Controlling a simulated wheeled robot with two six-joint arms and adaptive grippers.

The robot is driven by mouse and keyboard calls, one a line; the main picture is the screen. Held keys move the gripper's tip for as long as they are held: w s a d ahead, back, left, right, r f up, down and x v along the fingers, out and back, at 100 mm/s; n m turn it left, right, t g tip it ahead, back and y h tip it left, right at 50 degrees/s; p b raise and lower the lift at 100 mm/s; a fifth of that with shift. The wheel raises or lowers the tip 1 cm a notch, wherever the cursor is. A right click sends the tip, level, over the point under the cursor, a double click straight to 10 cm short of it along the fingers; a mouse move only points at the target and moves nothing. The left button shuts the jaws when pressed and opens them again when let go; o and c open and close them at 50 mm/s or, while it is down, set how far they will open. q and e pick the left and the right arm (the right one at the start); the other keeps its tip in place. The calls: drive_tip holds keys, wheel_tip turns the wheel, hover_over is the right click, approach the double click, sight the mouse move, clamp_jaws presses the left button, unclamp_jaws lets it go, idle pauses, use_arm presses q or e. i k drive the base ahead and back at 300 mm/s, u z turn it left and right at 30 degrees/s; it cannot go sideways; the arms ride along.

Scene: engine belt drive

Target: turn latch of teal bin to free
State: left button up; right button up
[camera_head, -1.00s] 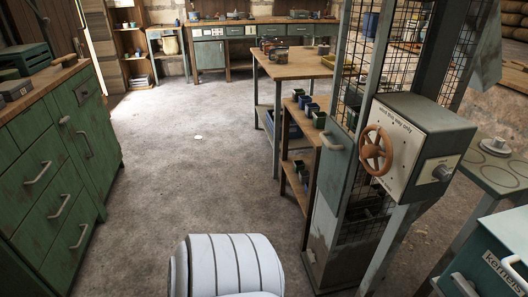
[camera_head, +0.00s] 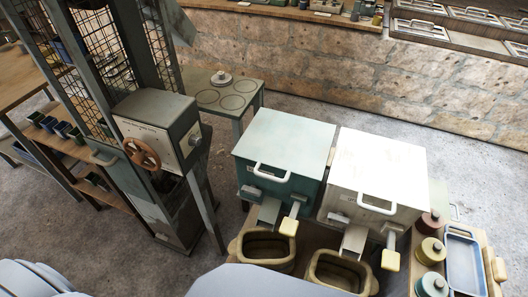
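The teal bin (camera_head: 290,140) stands right of centre, its lid closed and a pale bar handle on the lid's front edge. A small grey fitting (camera_head: 252,191) is on its front left; it may be the latch, but how it is turned is too small to tell. A grey chute (camera_head: 269,211) and a lever with a pale yellow grip (camera_head: 289,226) stick out from its front. Neither of my grippers is in view; only pale rounded parts of my own body show along the bottom edge.
A similar white bin (camera_head: 375,165) stands close to the teal bin's right. Tan tubs (camera_head: 266,247) (camera_head: 340,272) sit below the chutes. Jars and a blue tray (camera_head: 463,262) are at right. A grey machine with a brown handwheel (camera_head: 142,153) stands left, with a small table (camera_head: 222,95) behind.

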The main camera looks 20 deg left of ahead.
sight(252, 190)
drive_tip(key=z, duration=1.05)
drive_tip(key=k, duration=0.35)
drive_tip(key=u, duration=0.3)
